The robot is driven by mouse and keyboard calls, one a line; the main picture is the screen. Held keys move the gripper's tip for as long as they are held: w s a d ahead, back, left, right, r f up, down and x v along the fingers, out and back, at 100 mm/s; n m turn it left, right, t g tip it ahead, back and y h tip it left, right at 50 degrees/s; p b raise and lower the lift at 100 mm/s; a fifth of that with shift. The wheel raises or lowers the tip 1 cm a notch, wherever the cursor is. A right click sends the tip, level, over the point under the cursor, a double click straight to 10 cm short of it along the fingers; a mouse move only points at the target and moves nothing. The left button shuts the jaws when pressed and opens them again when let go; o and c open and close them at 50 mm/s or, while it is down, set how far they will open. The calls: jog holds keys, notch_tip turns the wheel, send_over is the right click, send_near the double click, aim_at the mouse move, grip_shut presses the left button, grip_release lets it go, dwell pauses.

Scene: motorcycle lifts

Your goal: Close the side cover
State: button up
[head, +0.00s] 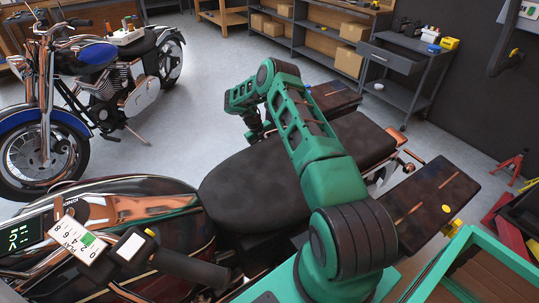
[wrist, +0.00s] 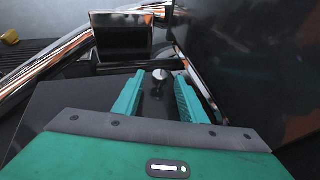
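My gripper (wrist: 160,82) shows in the wrist view with its two teal fingers apart. A small silver knob on a dark stem (wrist: 160,75) lies between the fingertips, and neither finger clearly touches it. A dark glossy panel (wrist: 65,103) lies below and left of the fingers; I cannot tell for sure whether it is the side cover. In the head view my arm reaches over the black seat (head: 300,180) of the near motorcycle to its far side. The fingertips and the side cover there are hidden behind the seat and arm.
In the wrist view a chrome pipe (wrist: 50,60) and a dark block (wrist: 120,35) are close ahead, and a dark glossy surface (wrist: 250,60) rises on the right. Dark flat boards (head: 435,195) flank the seat. A blue motorcycle (head: 90,60) stands across the clear grey floor.

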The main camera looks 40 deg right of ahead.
jog(key=v, duration=1)
jog(key=shift+w, duration=0.15)
jog(key=shift+r, duration=0.1)
